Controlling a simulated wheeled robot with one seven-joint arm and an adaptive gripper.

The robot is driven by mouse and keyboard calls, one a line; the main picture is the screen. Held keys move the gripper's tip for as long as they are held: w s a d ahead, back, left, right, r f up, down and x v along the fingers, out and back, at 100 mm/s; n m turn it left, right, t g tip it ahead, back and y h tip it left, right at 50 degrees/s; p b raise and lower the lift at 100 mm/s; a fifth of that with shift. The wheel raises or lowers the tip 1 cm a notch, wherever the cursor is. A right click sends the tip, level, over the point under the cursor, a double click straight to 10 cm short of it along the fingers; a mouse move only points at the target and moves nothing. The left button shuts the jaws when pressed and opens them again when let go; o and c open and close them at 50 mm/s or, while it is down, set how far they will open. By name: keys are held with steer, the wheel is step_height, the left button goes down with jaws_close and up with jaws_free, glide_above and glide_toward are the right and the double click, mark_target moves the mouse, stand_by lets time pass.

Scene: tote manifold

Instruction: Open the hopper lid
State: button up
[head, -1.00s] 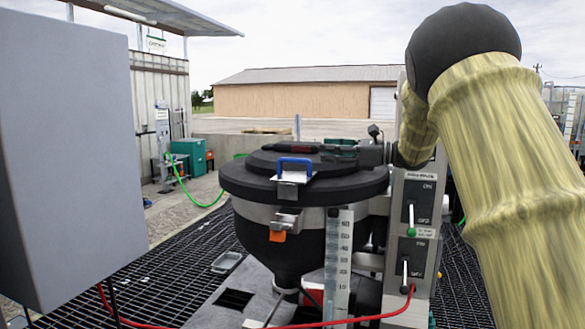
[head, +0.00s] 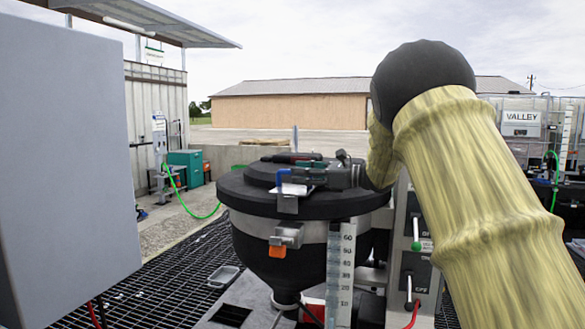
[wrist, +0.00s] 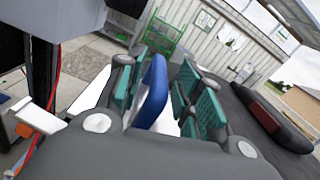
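The hopper (head: 278,264) has a round black lid (head: 240,197) that lies flat and closed on its rim. A blue handle (head: 283,178) stands at the lid's front latch plate and also shows in the wrist view (wrist: 152,92). My gripper (head: 305,174) is low over the lid, at the right of the handle in the head view. In the wrist view my gripper (wrist: 168,92) is open, its teal-padded fingers on either side of the blue handle. A gap shows between the handle and the right pads; contact on the left is unclear.
A dark bar grip (wrist: 257,116) lies on the lid. A grey box (head: 65,150) fills the head view's left side. A scale strip (head: 340,270) and a switch panel (head: 412,255) stand in front and to the right. Grating covers the floor.

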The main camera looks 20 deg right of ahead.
mark_target(281, 172)
steer(key=shift+p+x, duration=0.45)
steer(key=shift+x, duration=1.1)
jaws_close()
